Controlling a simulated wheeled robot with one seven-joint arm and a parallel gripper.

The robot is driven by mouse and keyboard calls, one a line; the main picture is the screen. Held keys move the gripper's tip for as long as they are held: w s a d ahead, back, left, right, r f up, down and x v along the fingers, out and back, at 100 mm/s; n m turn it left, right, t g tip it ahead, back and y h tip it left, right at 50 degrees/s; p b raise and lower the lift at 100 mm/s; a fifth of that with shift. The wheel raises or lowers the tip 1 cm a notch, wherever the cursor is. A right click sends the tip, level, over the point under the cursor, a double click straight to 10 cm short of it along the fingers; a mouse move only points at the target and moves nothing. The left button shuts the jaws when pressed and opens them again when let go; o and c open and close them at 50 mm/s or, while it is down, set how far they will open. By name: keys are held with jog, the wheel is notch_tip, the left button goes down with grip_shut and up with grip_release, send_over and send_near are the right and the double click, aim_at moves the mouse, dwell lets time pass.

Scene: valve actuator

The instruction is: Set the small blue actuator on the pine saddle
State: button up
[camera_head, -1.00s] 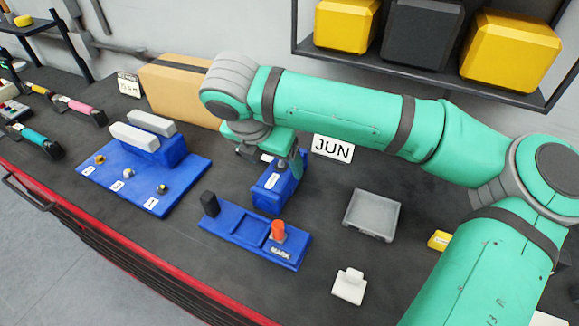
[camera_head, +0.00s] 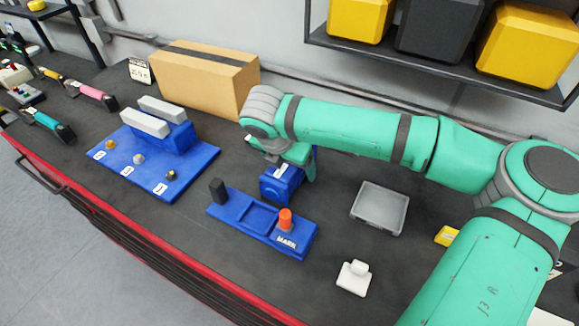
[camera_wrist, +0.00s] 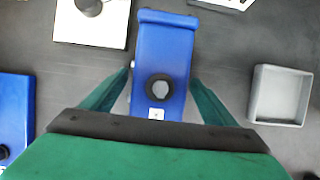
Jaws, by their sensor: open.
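The small blue actuator (camera_head: 281,187) stands on the dark bench under my gripper (camera_head: 290,166), which hides part of it. In the wrist view the actuator (camera_wrist: 165,55) is a long blue block with a dark ring and a small white label. My gripper (camera_wrist: 160,77) is open, with one green finger on each side of the actuator. Whether the fingers touch it I cannot tell. I cannot identify the pine saddle for sure. A pale square block (camera_wrist: 92,30) with a black round part shows at the wrist view's upper left.
A blue MARK board (camera_head: 255,222) with black and orange posts lies just in front. A grey tray (camera_head: 366,218) is to the right, and a white piece (camera_head: 354,278) nearer. A blue studded board (camera_head: 190,160) and a cardboard box (camera_head: 205,80) are to the left and behind.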

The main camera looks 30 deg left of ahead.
jog(key=shift+a, duration=0.1)
jog(key=c, duration=1.8)
jog(key=shift+w, duration=0.1)
grip_shut()
jog(key=shift+r, duration=0.1)
